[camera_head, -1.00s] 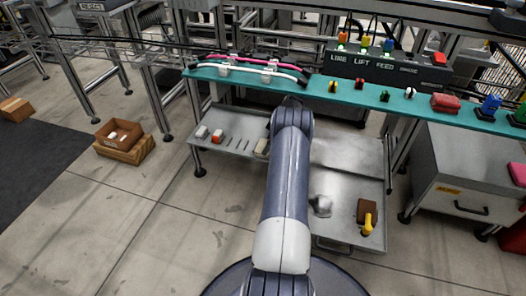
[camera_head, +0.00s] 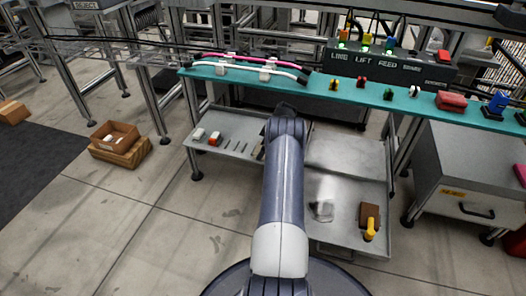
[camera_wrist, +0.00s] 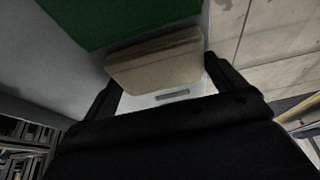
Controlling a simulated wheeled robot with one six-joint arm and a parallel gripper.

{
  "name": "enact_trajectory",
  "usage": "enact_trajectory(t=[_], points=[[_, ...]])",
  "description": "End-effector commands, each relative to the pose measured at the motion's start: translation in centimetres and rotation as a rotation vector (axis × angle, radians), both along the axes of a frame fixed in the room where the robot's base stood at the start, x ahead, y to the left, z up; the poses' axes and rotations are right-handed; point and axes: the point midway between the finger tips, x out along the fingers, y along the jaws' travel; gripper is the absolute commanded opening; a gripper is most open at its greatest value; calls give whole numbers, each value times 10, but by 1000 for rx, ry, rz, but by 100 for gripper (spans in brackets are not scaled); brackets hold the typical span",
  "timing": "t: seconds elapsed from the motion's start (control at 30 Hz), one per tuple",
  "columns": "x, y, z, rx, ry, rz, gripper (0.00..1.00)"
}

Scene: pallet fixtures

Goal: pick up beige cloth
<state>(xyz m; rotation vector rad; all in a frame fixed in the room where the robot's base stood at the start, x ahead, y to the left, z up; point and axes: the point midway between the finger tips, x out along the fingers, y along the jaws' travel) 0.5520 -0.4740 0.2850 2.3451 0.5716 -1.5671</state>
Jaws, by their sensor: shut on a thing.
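The beige cloth (camera_wrist: 155,60) shows in the wrist view as a flat, folded, rounded block between the two dark fingers of my gripper (camera_wrist: 161,72). My gripper is shut on it, with one finger at each side. In the head view my arm covers the gripper and most or all of the cloth, at the right end of the left grey tray (camera_head: 225,148).
A teal shelf (camera_head: 350,88) with cables, small coloured parts and a control box (camera_head: 385,68) runs above the trays. The right tray holds a brown block with a yellow handle (camera_head: 369,220) and a grey, blurred item (camera_head: 322,210). A grey drawer cabinet (camera_head: 465,180) stands at right.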

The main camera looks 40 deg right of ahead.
Motion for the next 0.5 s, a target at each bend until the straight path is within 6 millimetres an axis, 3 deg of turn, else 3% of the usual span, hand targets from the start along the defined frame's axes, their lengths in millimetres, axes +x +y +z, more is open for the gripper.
enact_trajectory(t=[0.33,0.5], points=[[0,0,2,-1,0,0,68],[0,0,13,-2,-1,0,68]])
